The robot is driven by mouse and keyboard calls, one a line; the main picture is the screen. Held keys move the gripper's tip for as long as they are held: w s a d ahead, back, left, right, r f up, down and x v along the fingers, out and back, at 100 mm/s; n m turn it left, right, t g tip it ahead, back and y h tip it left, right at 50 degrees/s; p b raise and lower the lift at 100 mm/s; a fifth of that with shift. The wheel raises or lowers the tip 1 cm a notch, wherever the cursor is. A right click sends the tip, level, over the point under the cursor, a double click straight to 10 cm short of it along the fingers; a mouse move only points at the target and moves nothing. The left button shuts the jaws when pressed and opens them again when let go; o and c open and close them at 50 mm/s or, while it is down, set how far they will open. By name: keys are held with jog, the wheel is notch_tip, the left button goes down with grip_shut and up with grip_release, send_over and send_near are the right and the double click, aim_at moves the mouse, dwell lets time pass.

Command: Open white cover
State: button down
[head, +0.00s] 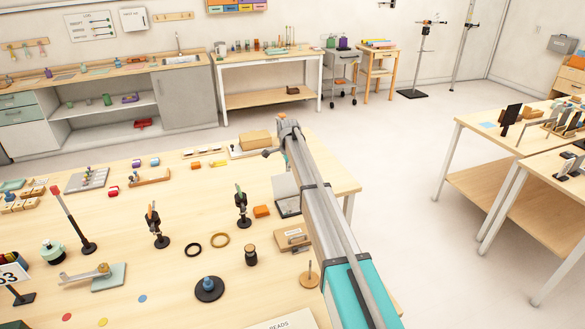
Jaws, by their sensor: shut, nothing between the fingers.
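A pale grey-white box-like thing (284,187), which may be the white cover, sits near the right side of the near table. My arm hides its right part, and I cannot tell whether it is open. My gripper (267,153) is small in view at the far end of my arm, beyond and above this pale thing in the picture. It is shut and empty, and I see no contact with the pale thing. The wrist hides part of the gripper.
The near table (180,215) holds many props. A cardboard-coloured box (255,140) is behind my gripper. A small stand (241,207), orange block (262,211), rings and a wooden box (292,237) are close to the pale thing. Open floor (400,150) lies to the right.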

jog(key=shift+s+a+f, duration=0.15)
jog(key=shift+a+f, duration=0.15)
jog(key=shift+a, duration=0.15)
jog(key=c, duration=1.2)
grip_release()
jog(key=o, duration=0.4)
jog(key=shift+w+a+f, duration=0.1)
jog(key=shift+w+f, duration=0.35)
jog(key=shift+o, duration=0.4)
jog(key=shift+w+f, duration=0.3)
jog(key=shift+f, duration=0.05)
jog(key=shift+r, duration=0.1)
jog(key=shift+w, duration=0.15)
